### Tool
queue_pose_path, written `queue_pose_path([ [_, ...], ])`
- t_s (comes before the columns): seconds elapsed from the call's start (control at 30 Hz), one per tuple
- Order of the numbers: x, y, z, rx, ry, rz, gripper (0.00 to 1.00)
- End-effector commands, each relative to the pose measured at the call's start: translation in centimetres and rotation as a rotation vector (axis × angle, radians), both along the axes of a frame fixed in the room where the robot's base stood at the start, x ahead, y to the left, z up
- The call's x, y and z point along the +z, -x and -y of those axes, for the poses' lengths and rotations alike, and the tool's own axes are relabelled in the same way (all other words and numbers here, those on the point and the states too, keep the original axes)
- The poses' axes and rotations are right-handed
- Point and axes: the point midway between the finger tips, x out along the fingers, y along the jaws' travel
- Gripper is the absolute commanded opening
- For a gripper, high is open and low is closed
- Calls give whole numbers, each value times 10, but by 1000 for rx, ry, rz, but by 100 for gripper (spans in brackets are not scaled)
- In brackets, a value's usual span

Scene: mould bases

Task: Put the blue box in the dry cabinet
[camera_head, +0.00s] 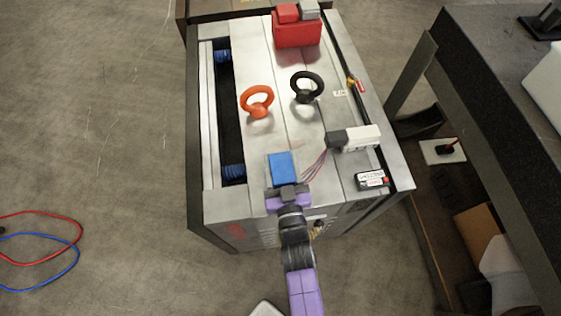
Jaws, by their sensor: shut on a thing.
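The blue box (281,168) is a small flat blue block at the near edge of the metal machine top (255,150). My gripper (288,189) is at its near side, shut on it. The fingertips are small and partly hidden by the gripper body. I cannot tell whether the box touches the surface or is held just above it. I cannot make out a dry cabinet for certain in this view.
An orange ring (257,101), a black ring (306,87) and a red block (297,30) stand farther back on the top. A white-and-black device (354,138) and a small labelled box (372,180) lie to the right. A dark table (490,70) stands at right.

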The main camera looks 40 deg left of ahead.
Motion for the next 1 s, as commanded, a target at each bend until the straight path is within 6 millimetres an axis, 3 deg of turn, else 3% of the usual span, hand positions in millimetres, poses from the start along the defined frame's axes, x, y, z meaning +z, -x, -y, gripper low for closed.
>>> queue_pose_path([
  [0.4,-5,0,0,-1,-2,3,0],
  [0.43,-6,0,0,-1,1,1,56],
  [0.53,-5,0,0,-1,0,0,74],
  [1.0,-4,4,6,-1,1,0,74],
])
